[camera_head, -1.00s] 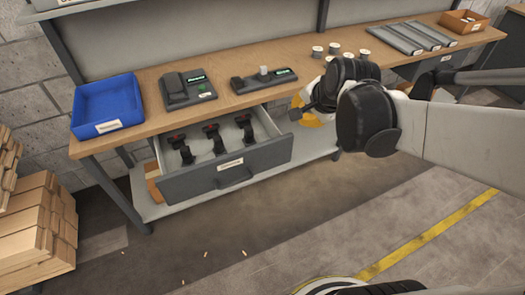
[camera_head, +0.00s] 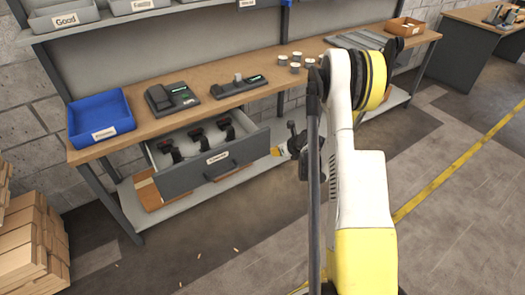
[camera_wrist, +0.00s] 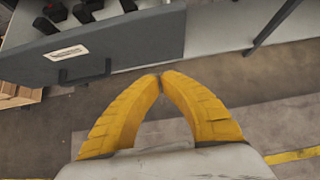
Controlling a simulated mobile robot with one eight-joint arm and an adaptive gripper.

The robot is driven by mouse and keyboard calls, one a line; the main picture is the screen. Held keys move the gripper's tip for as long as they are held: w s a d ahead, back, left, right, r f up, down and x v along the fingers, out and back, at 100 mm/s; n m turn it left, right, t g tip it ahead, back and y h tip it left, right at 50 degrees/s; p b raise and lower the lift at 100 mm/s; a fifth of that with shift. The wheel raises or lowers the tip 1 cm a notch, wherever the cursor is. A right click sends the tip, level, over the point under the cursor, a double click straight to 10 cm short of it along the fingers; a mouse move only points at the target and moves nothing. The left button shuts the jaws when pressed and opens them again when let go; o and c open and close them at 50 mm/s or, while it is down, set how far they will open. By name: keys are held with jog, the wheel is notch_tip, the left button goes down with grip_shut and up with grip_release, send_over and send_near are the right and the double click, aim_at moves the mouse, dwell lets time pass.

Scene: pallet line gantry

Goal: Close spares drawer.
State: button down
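The spares drawer (camera_head: 185,178) hangs under the workbench and is pulled out, with several dark tools with red parts (camera_head: 198,138) inside. Its grey front has a white label and a dark bar handle (camera_head: 221,171). In the wrist view the drawer front (camera_wrist: 130,45) crosses the upper left, with the handle (camera_wrist: 85,71) below its label. My gripper (camera_head: 275,151) is just right of the drawer front in the head view, apart from the handle. In the wrist view the yellow fingers of my gripper (camera_wrist: 160,77) meet at their tips, with nothing between them.
The wooden bench top (camera_head: 140,125) carries a blue bin (camera_head: 100,116), two dark devices and several small cans. A lower shelf (camera_head: 125,195) runs beneath the drawer. Stacked cardboard (camera_head: 30,245) stands at the left. The floor in front of the drawer is clear apart from small scraps.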

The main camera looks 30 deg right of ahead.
aim_at(259, 147)
jog(key=b+x, duration=0.1)
jog(key=x, duration=0.3)
jog(key=w+r+b+x, duration=0.1)
jog(key=b+x, duration=0.1)
jog(key=x, duration=0.1)
jog(key=b+x, duration=0.1)
jog(key=x, duration=0.3)
jog(key=shift+w, duration=0.35)
jog(key=shift+w+r+b, duration=0.1)
jog(key=shift+w+b, duration=0.35)
jog(key=shift+w, duration=0.2)
jog(key=shift+d, duration=0.1)
